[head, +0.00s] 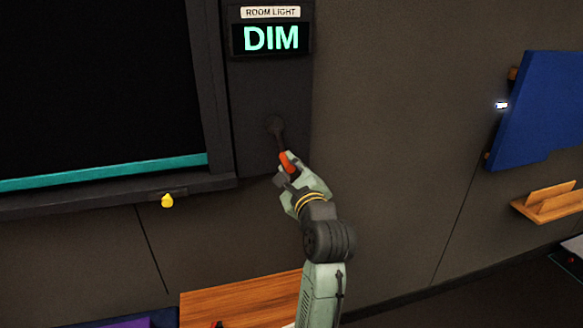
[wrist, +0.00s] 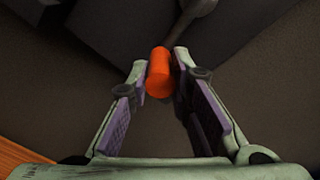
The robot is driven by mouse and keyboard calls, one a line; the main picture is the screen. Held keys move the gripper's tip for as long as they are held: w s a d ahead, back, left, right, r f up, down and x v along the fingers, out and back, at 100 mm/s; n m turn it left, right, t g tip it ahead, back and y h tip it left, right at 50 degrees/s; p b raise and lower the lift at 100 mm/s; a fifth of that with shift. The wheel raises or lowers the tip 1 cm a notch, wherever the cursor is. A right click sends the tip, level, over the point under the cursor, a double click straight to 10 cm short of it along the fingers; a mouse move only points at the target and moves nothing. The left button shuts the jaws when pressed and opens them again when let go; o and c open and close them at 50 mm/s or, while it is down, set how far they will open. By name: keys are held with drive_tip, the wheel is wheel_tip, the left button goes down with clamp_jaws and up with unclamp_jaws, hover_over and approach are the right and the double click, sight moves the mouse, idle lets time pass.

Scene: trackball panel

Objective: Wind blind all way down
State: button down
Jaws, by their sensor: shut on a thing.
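A crank with an orange handle (head: 286,158) is mounted on a dark wall panel (head: 250,120). Its round hub (head: 275,124) is above the handle, and the arm slants down to the right. My gripper (head: 288,170) is shut on the orange handle. In the wrist view the handle (wrist: 159,78) sits between the fingertips, with the grey crank arm (wrist: 182,25) beyond. The black blind (head: 90,85) covers the window at the left. Its teal bottom bar (head: 100,172) is just above the dark sill (head: 110,198), with a thin dark strip between.
A display (head: 271,39) labelled ROOM LIGHT reads DIM above the crank. A yellow piece (head: 167,201) hangs under the sill. A wooden surface (head: 240,302) is below my gripper. A blue board (head: 540,110) and a wooden shelf (head: 550,204) are on the right wall.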

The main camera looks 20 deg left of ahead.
drive_tip(key=shift+f, duration=0.1)
drive_tip(key=c, duration=1.4)
unclamp_jaws()
drive_tip(key=shift+c, duration=0.2)
drive_tip(key=v, duration=0.7)
drive_tip(key=shift+s, duration=0.2)
drive_tip(key=shift+d, duration=0.15)
